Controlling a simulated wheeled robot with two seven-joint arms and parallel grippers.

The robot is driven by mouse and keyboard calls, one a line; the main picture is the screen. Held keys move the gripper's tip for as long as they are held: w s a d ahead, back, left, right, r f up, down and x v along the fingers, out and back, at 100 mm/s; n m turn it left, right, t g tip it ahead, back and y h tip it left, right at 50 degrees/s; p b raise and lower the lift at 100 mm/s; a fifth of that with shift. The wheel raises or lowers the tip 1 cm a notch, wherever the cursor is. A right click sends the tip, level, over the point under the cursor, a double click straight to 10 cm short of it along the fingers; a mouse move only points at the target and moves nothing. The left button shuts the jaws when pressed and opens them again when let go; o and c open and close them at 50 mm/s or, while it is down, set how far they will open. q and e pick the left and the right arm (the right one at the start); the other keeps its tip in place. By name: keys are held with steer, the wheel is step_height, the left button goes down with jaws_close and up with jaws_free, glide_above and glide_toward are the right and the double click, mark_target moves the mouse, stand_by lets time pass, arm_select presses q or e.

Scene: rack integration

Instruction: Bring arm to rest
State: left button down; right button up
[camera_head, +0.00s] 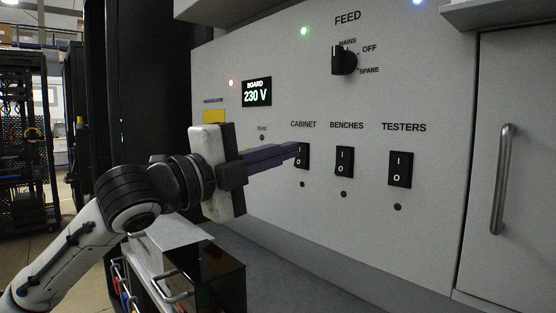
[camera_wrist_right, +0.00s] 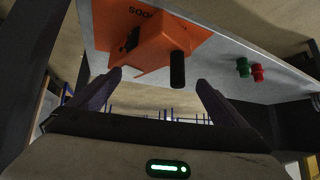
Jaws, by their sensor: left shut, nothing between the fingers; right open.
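My left gripper (camera_head: 292,151) is shut and empty, reaching in from the left in the head view. Its purple fingertips are right at the CABINET switch (camera_head: 303,156) and overlap its left part; I cannot tell whether they touch. The BENCHES switch (camera_head: 344,162) and the TESTERS switch (camera_head: 400,169) are to its right on the grey panel. My right gripper (camera_wrist_right: 157,83) shows only in the right wrist view, with its two fingers apart. An orange block with a black handle (camera_wrist_right: 177,70) is beyond these fingers, and nothing shows between them.
A cabinet door with a metal handle (camera_head: 502,180) is at the right. A glossy black box (camera_head: 215,273) stands below my left arm.

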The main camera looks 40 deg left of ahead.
arm_select(q)
steer(key=shift+s, duration=0.35)
arm_select(e)
steer(key=shift+f, duration=0.1)
arm_select(q)
steer(key=shift+r, duration=0.1)
arm_select(e)
steer(key=shift+d, duration=0.1)
